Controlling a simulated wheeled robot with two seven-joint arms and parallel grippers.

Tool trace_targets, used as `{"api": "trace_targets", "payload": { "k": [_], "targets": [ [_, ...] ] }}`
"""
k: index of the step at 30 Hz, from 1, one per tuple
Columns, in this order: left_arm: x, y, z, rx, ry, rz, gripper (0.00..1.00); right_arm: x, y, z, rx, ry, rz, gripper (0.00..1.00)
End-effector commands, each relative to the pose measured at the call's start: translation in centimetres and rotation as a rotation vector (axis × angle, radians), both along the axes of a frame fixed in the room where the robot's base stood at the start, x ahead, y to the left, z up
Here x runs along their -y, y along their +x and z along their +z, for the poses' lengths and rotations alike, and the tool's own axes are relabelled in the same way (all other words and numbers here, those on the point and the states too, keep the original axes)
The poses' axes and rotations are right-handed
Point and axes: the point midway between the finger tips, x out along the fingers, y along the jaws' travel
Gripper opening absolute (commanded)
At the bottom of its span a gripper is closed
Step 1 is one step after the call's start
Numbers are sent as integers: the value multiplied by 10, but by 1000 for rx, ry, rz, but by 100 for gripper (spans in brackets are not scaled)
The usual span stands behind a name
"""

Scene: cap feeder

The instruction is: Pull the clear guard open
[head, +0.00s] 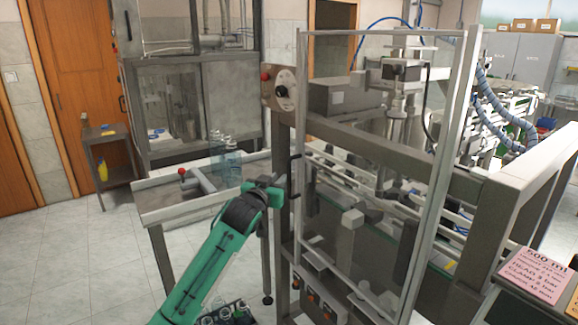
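The clear guard (441,140) is a tall see-through panel in a thin grey metal frame, at the front of the machine in the middle of the head view. A dark bar handle (295,176) sits at its left edge. My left gripper (279,185), at the end of the green arm, is right by this handle. The fingertips are small and dark against the post, so I cannot tell whether they close around the handle or only lie beside it. My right gripper is out of view.
A control box with a red button and dark knob (283,91) is above the handle. A conveyor table (160,205) with clear bottles (226,155) lies left. A crate of bottles (228,313) is low at the front. A pink sign (541,274) stands right.

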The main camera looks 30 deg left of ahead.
Motion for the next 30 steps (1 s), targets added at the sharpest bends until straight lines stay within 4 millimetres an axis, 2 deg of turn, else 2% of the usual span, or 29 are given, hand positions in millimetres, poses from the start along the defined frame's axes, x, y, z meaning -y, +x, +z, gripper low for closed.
{"api": "trace_targets", "payload": {
  "k": [9,15,21,30],
  "targets": [
    [-11,55,2,-1,-1,1,17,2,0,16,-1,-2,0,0],
    [-16,81,1,-1,0,1,17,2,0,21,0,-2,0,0],
    [-19,94,0,-1,1,0,17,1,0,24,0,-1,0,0],
    [-19,96,-1,0,1,0,17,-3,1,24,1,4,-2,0]
  ]
}}
